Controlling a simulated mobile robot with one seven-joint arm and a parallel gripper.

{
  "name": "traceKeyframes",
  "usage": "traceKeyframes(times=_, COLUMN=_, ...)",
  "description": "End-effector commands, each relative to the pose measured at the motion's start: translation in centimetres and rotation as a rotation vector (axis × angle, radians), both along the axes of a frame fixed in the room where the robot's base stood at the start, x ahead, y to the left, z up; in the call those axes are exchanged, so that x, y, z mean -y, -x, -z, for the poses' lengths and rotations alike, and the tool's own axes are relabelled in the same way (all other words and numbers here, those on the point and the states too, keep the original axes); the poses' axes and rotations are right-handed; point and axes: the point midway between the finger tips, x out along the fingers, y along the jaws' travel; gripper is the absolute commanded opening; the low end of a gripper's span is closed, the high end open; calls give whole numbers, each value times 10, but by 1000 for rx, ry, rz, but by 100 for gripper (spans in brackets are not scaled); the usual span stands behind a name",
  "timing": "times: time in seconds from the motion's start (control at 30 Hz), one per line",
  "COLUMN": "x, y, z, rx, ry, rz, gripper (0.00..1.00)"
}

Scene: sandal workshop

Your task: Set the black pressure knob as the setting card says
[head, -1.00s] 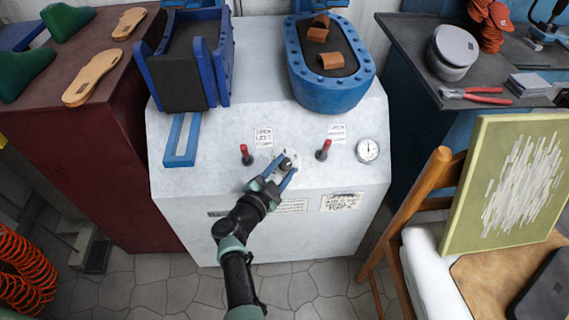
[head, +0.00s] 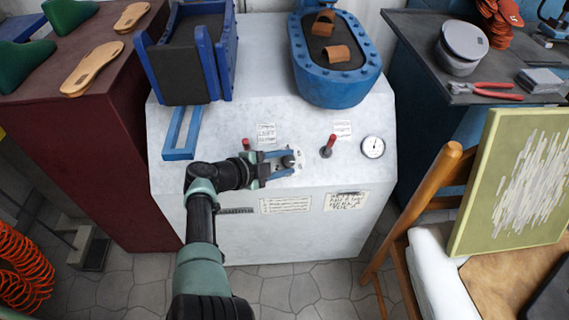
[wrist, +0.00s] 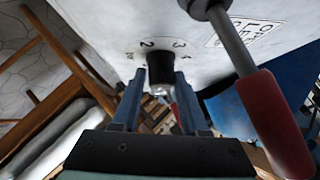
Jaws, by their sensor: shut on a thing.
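The black pressure knob (head: 288,161) sits on a pale dial plate on the sloping top of the white press. My gripper (head: 283,164) comes from the left and is shut on the knob, its blue fingers on either side. In the wrist view, the knob (wrist: 159,76) shows between the fingertips (wrist: 160,84), with the numerals 2 and 3 on the plate beside it. The knob's pointer cannot be made out. A handwritten card (head: 347,201) and a printed card (head: 285,205) are on the press front; their text is too small to read surely.
A red-handled lever (head: 328,146) stands right of the knob. Another (head: 246,145) stands close beside my wrist; a red lever handle (wrist: 272,120) looms near in the wrist view. A round gauge (head: 373,147) is farther right. A wooden chair (head: 408,215) stands at the right.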

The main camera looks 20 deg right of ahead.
Motion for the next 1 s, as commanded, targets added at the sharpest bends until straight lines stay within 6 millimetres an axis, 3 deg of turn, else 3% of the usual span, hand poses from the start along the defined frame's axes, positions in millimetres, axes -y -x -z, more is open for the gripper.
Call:
traceKeyframes(times=0.47, x=0, y=-1, z=0, rx=4, ry=-10, rz=6, gripper=0)
traceKeyframes(times=0.5, x=0, y=-1, z=0, rx=4, ry=-10, rz=6, gripper=51)
traceKeyframes(times=0.6, x=0, y=0, z=0, rx=4, ry=-9, rz=7, gripper=69)
traceKeyframes(times=0.63, x=0, y=0, z=0, rx=4, ry=-8, rz=8, gripper=73)
traceKeyframes(times=1.0, x=-4, y=1, z=-4, rx=3, ry=-7, rz=7, gripper=73)
